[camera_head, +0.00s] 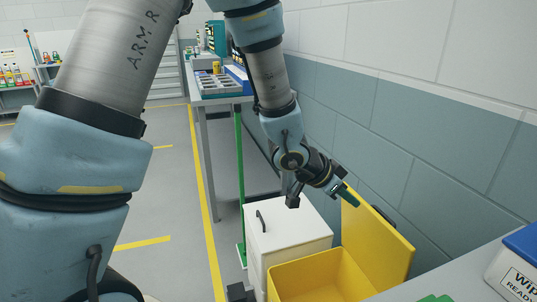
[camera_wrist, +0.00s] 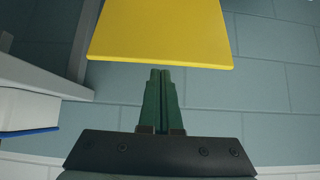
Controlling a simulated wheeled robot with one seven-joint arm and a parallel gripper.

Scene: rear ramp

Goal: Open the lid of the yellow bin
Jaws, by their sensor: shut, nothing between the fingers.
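The yellow bin (camera_head: 318,277) stands at the bottom right of the head view, beside the wall. Its lid (camera_head: 378,240) is raised and stands tilted up at the wall side, so the bin's mouth is uncovered. My gripper (camera_head: 350,198) is by the lid's upper left corner. In the wrist view the yellow lid (camera_wrist: 162,30) fills the top middle, just past my gripper's fingertips (camera_wrist: 160,72). The green fingers are together with nothing between them. I cannot tell whether they touch the lid.
A white cabinet (camera_head: 290,238) with a dark handle stands left of the bin. Behind it is a workbench (camera_head: 222,98) with trays. A grey surface with a wipes box (camera_head: 518,268) is at the lower right. The block wall (camera_head: 440,150) is close on the right.

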